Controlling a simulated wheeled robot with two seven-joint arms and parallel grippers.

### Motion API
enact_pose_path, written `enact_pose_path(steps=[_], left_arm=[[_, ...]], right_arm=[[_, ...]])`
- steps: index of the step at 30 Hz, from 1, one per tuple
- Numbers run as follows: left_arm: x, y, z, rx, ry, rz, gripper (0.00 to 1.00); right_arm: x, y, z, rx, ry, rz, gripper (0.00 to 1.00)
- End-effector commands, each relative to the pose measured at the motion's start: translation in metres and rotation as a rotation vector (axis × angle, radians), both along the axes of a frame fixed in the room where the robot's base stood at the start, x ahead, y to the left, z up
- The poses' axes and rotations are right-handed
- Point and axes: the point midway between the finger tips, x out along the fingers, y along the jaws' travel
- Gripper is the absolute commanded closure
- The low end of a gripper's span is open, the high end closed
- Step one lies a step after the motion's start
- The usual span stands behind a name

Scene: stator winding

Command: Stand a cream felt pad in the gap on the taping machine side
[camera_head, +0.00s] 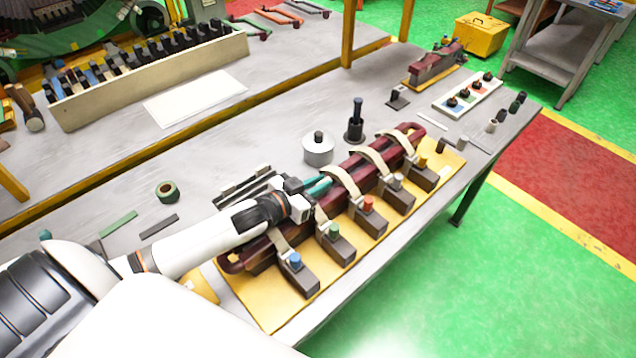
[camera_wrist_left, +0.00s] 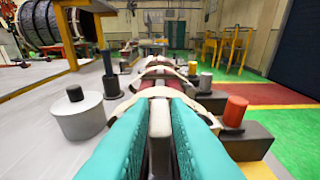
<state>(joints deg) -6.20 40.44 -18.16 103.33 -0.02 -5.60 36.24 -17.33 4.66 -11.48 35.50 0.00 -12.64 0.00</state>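A long maroon coil (camera_head: 350,166) lies on a yellow board (camera_head: 283,312), with cream straps (camera_head: 343,181) over it and clamp blocks along its near side. My left gripper (camera_head: 319,186) is low at the coil, beyond its middle. In the left wrist view its teal fingers (camera_wrist_left: 160,122) close around a narrow upright cream-grey piece (camera_wrist_left: 160,117), which looks like the felt pad. It fills the space between the fingertips, with dark maroon below it. The pad's lower end is hidden by the fingers. My right gripper is not in view.
A metal cylinder with a dark knob (camera_head: 318,150) and a dark post (camera_head: 355,122) stand close behind the coil. A green tape roll (camera_head: 168,190) and flat strips (camera_head: 158,227) lie left. A cream strap crosses just ahead of the fingertips.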

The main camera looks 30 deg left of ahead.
Motion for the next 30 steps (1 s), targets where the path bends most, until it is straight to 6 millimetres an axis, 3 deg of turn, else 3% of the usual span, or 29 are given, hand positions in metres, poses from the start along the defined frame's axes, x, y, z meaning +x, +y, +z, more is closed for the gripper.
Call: enact_pose_path(steps=[1, 3, 4, 14, 17, 30], left_arm=[[0.0, 0.0, 0.0, 0.0, 0.0, 0.0, 0.75], [0.0, 0.0, 0.0, 0.0, 0.0, 0.0, 0.64], [0.0, 0.0, 0.0, 0.0, 0.0, 0.0, 0.63], [-0.003, 0.001, 0.0, 0.0, 0.0, 0.0, 0.63], [-0.013, 0.005, 0.0, 0.0, 0.002, 0.0, 0.63], [-0.087, 0.029, 0.016, 0.001, 0.004, -0.002, 0.63]], right_arm=[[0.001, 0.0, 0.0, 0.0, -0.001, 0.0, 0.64], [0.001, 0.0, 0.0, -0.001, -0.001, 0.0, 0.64], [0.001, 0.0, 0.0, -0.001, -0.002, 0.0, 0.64], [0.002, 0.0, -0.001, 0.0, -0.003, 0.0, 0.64], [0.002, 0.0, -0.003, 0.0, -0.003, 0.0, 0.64], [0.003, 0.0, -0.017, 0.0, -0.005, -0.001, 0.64]])
